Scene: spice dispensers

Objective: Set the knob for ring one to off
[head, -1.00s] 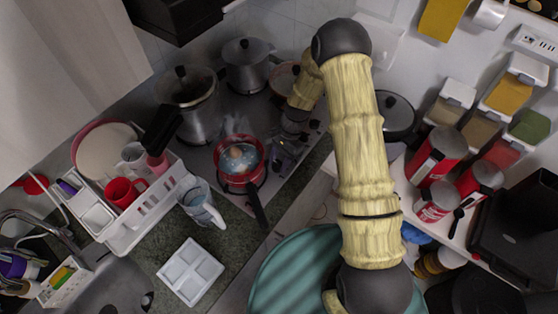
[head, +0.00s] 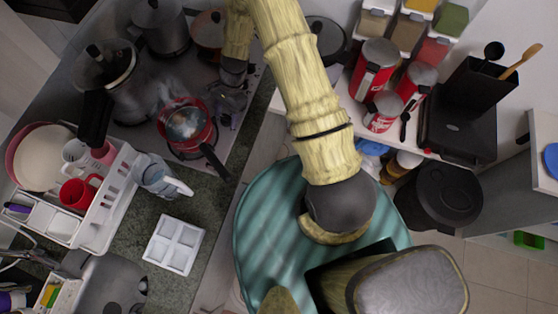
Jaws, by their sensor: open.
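The cooktop (head: 150,150) is at the upper left of the head view and carries several pots. Small dark shapes that look like knobs (head: 254,70) sit at its right end, beside my arm; I cannot tell which is for ring one or how it is turned. My gripper (head: 229,101) is open, low over the cooktop's right part, right of the red pot. My arm hides part of the area behind it, and I cannot tell whether the fingers touch a knob.
A steaming red pot (head: 186,126) has its handle (head: 214,161) pointing toward the counter edge. A glass jug (head: 160,177), a white divided tray (head: 174,245) and a dish rack (head: 103,203) stand on the counter. Red canisters (head: 373,66) stand on the right-hand shelf.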

